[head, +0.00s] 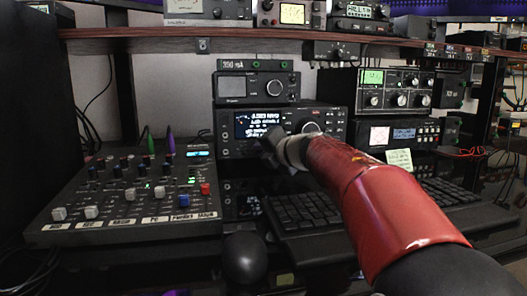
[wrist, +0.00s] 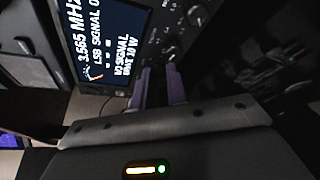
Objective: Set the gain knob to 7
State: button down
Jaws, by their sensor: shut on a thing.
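The radio (head: 240,150) with a lit display stands in the middle of the head view, on the desk under the shelf. In the wrist view its display (wrist: 105,40) shows sideways, reading 3.565 MHz, LSB and no signal. Small knobs (wrist: 170,51) stand in a row beside the display. My gripper (wrist: 160,72) is at the radio's front panel, its two purple fingers shut on a small knob that they hide. I cannot read that knob's label or setting. In the head view my gripper (head: 270,142) covers part of the panel, left of a large round dial (head: 307,128).
A mixer (head: 130,200) with several knobs and sliders stands at left. A keyboard (head: 300,210) lies below my arm. Another radio (head: 257,87) sits on top, more units (head: 395,92) stand at right, and a shelf (head: 150,33) runs above.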

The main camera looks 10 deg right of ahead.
jog(key=shift+f+m+y, duration=0.1)
jog(key=shift+m+y, duration=0.3)
jog(key=shift+m, duration=0.2)
jog(key=c, duration=1.4)
grip_release()
jog(key=shift+d, duration=0.1)
jog(key=v, duration=0.7)
jog(key=shift+s+p, duration=0.35)
jog(key=shift+s, duration=0.05)
jog(key=shift+d, duration=0.1)
